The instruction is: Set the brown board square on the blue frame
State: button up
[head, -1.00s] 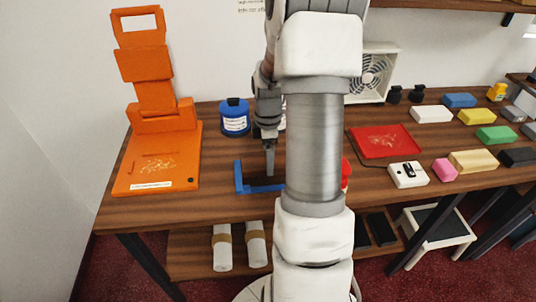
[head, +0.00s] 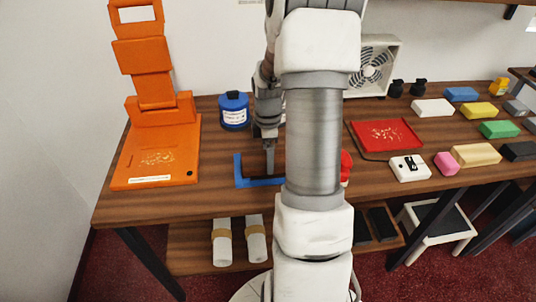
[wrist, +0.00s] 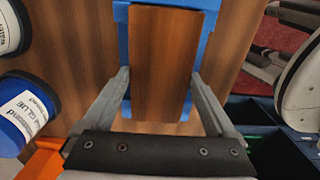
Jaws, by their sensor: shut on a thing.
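The blue frame (head: 239,172) lies on the wooden counter, partly hidden by my arm in the head view. In the wrist view the blue frame (wrist: 207,45) shows along the far end and both sides of the brown board (wrist: 165,60). My gripper (wrist: 160,76) is shut on the board, one finger at each long side. The board is over the frame, roughly lined up with it. I cannot tell whether it touches the frame. In the head view my gripper (head: 269,172) points down at the frame, and the board is hard to make out there.
A blue glue tin (head: 234,112) stands behind the frame, and an orange stand (head: 155,155) is to the left. A red tray (head: 408,139) and a white switch box (head: 410,168) are to the right, with several coloured blocks beyond. The counter in front of the frame is clear.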

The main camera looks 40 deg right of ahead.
jog(key=shift+f, duration=0.6)
dwell(1.2)
jog(key=o, duration=1.2)
